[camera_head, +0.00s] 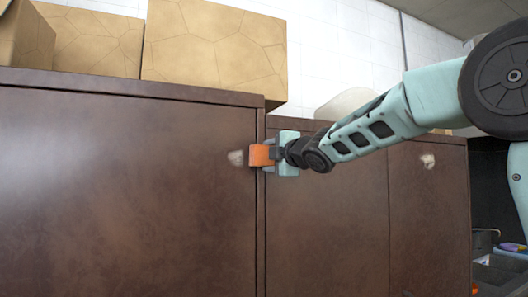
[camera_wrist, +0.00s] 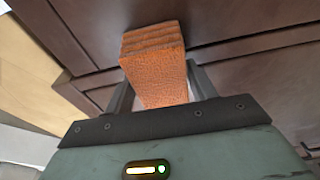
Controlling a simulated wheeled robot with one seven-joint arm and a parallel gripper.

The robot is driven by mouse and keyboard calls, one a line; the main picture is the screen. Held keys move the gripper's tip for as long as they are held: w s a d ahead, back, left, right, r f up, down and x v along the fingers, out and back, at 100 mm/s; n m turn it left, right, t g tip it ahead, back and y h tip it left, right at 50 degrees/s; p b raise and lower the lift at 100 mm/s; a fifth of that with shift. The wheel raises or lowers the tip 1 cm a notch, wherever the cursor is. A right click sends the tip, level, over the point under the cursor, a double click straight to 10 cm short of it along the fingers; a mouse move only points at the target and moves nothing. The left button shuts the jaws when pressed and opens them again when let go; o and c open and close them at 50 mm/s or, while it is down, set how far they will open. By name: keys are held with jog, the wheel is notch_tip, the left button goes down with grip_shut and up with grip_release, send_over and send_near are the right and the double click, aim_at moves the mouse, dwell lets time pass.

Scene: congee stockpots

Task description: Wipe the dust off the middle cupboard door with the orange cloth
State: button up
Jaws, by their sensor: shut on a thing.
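The orange cloth (camera_head: 261,155) is a folded block held in my gripper (camera_head: 272,154). It also shows in the wrist view (camera_wrist: 153,60), between the two fingers of my gripper (camera_wrist: 160,85). In the head view the cloth is at the seam between the left door (camera_head: 120,190) and the middle cupboard door (camera_head: 325,220). Whether it touches the surface I cannot tell. My arm hides the upper part of the middle door, and I see no dust on its visible part. A pale dust patch (camera_head: 236,157) shows on the left door, just left of the cloth.
Another pale patch (camera_head: 428,161) is on the right door (camera_head: 428,220). Cardboard boxes (camera_head: 215,50) stand on the cupboard top, with a pale rounded object (camera_head: 345,102) farther right. A sink (camera_head: 500,270) is at the lower right. The space before the lower doors looks clear.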

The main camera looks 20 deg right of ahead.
aim_at(259, 156)
jog(key=shift+w+d+r+p, duration=0.1)
jog(key=shift+d+r+p, duration=0.05)
jog(key=shift+d+p, duration=0.8)
jog(key=shift+d, duration=0.9)
jog(key=shift+f, duration=0.2)
jog(key=shift+a, duration=0.1)
jog(key=shift+a+f+b, duration=0.1)
jog(key=shift+a+b, duration=0.25)
jog(key=shift+b, duration=0.05)
jog(key=shift+a+b, duration=0.9)
jog(key=shift+a, duration=0.5)
jog(key=shift+a+b, duration=0.95)
jog(key=shift+a, duration=0.15)
jog(key=shift+a+b, duration=0.5)
jog(key=shift+a, duration=0.25)
